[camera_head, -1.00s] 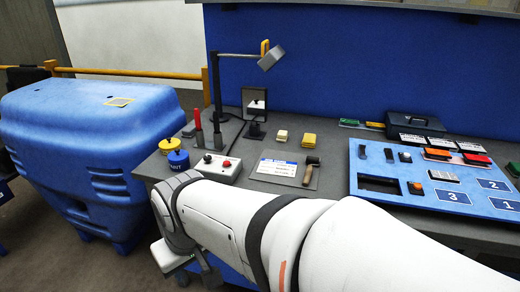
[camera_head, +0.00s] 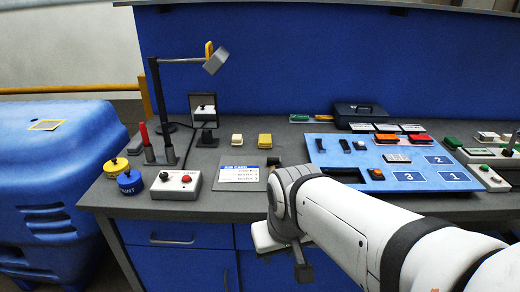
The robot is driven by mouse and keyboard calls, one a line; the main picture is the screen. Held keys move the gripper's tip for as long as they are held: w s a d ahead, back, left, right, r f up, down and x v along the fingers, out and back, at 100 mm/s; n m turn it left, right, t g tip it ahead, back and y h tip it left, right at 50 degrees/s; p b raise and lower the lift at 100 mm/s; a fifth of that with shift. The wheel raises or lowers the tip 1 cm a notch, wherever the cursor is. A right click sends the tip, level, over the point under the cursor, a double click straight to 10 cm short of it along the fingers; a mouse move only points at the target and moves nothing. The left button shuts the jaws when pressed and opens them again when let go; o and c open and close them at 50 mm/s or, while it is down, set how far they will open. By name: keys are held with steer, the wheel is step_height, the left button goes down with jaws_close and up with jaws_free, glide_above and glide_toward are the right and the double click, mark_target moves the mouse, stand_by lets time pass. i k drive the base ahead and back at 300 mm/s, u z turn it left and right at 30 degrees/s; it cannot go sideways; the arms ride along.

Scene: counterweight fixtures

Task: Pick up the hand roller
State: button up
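The hand roller (camera_head: 273,161) lies on the grey counter at the right edge of the job card's board. Only its dark top end shows in the head view; my arm hides the rest. The job card (camera_head: 239,175) is a white sheet with a blue header. My gripper (camera_head: 303,268) hangs in front of the counter, below the roller and apart from it. It is small and seen from behind, so whether its fingers are open is unclear.
A blue board (camera_head: 330,158) with tools and numbered squares lies to the right. A control box (camera_head: 176,184), yellow pot (camera_head: 116,167), blue pot (camera_head: 130,181) and lamp (camera_head: 214,60) stand left. My arm crosses the counter's front right.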

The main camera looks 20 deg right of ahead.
mark_target(273, 161)
steer(key=i, duration=1)
steer(key=z, duration=0.05)
